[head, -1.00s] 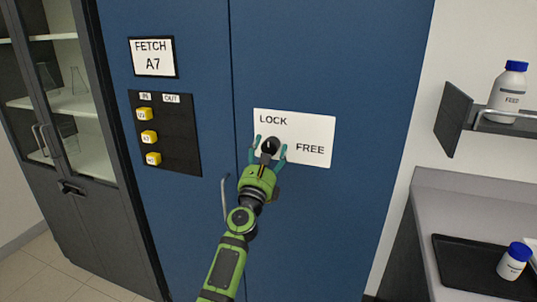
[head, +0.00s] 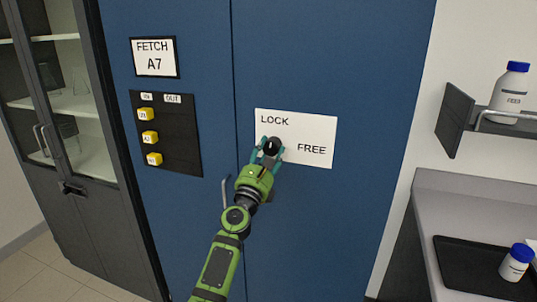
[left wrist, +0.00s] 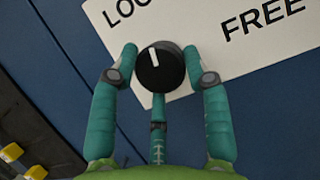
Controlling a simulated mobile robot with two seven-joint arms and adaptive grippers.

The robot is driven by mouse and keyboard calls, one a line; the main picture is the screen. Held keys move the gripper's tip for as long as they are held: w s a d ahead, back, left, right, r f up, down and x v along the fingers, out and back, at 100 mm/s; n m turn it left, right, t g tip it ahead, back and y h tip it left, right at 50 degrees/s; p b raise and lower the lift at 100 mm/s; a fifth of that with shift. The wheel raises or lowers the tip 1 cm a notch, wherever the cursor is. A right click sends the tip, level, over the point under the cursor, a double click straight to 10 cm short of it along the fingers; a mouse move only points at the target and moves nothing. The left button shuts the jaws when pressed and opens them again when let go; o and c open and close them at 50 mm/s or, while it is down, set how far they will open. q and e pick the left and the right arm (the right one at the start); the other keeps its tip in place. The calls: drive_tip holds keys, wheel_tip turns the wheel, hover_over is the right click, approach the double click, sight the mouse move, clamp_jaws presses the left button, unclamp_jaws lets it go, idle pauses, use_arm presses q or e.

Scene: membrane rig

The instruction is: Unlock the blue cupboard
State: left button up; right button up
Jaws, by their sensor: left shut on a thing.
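The blue cupboard (head: 335,50) stands shut in front of me. On its right door is a white plate (head: 300,130) marked LOCK at upper left and FREE at lower right. A round black knob (head: 273,147) with a white pointer line sits on the plate's lower left part. My left gripper (head: 271,150) is shut on the knob, with fingers on its two sides. The left wrist view shows the knob (left wrist: 160,68) between the fingertips, its white line pointing up and slightly left, towards the LOCK side. My right gripper is not in view.
A bent grey door handle (head: 226,192) is close beside my left wrist. A black panel (head: 182,140) with yellow tags and a FETCH A7 sign (head: 154,58) are on the left door. A grey glass-fronted cabinet (head: 75,130) stands left; a counter (head: 465,205) with a tray is right.

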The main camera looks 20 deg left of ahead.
use_arm(q)
drive_tip(key=m+h, duration=0.1)
drive_tip(key=m, duration=0.2)
drive_tip(key=m+g+h, duration=0.1)
drive_tip(key=m+h, duration=0.1)
drive_tip(key=m, duration=0.1)
drive_tip(key=shift+a+r+m+b, duration=0.1)
drive_tip(key=shift+r+m+b, duration=0.1)
drive_tip(key=shift+m+b, duration=0.2)
drive_tip(key=m+g+h, duration=0.1)
drive_tip(key=m+h, duration=0.1)
drive_tip(key=m, duration=0.4)
drive_tip(key=m+g+h, duration=0.1)
drive_tip(key=m, duration=0.1)
drive_tip(key=shift+a+r+g, duration=0.1)
drive_tip(key=shift+r+g, duration=0.05)
drive_tip(key=shift+g, duration=0.15)
drive_tip(key=m+g+p, duration=0.1)
drive_tip(key=m, duration=0.1)
drive_tip(key=shift+m, duration=0.4)
drive_tip(key=shift+m+g+p, duration=0.3)
drive_tip(key=shift+m+g, duration=0.1)
drive_tip(key=shift+m, duration=1)
drive_tip(key=o, duration=1.1)
